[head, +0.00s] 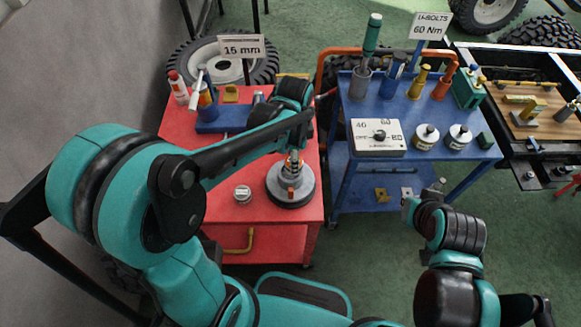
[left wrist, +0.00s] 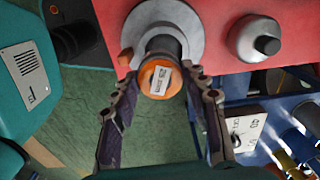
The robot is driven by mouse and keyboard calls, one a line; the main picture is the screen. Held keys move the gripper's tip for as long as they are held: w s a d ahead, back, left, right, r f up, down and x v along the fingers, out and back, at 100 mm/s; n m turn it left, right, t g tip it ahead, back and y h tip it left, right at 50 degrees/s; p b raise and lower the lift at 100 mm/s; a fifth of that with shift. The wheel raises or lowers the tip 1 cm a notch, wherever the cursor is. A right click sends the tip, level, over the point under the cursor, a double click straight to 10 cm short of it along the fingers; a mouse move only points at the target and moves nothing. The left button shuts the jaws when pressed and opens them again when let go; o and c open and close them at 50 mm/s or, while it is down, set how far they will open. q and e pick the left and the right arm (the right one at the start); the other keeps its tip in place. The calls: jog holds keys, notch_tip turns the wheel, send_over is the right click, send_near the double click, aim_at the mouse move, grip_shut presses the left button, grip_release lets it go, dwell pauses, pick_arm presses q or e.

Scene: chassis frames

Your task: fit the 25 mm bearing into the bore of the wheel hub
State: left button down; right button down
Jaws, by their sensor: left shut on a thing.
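The wheel hub (head: 290,199) is a grey disc near the right front of the red cart; it also shows in the left wrist view (left wrist: 192,40). My left gripper (head: 293,160) points down over it. In the left wrist view its fingers (left wrist: 161,76) close on both sides of an orange-topped dark cylinder (left wrist: 158,80) with a white label, too small to read. The cylinder stands over the hub's middle; the bore is hidden, and I cannot tell if it is seated. A small silver labelled cylinder (head: 242,194) lies left of the hub. My right gripper (head: 409,207) is near the blue cart; its opening is unclear.
The red cart (head: 225,215) also holds a blue fixture (head: 222,125) and bottles at the back. The blue cart (head: 470,150) on the right holds a dial box (head: 378,137), jars and tools.

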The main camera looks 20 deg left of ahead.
pick_arm(q)
jog(key=shift+w+a+f, duration=0.25)
jog(key=shift+a+f, duration=0.15)
jog(key=shift+a, duration=0.1)
jog(key=shift+f+b, duration=0.9)
jog(key=shift+f, duration=1)
jog(key=shift+f, duration=0.15)
jog(key=c, duration=0.8)
grip_release()
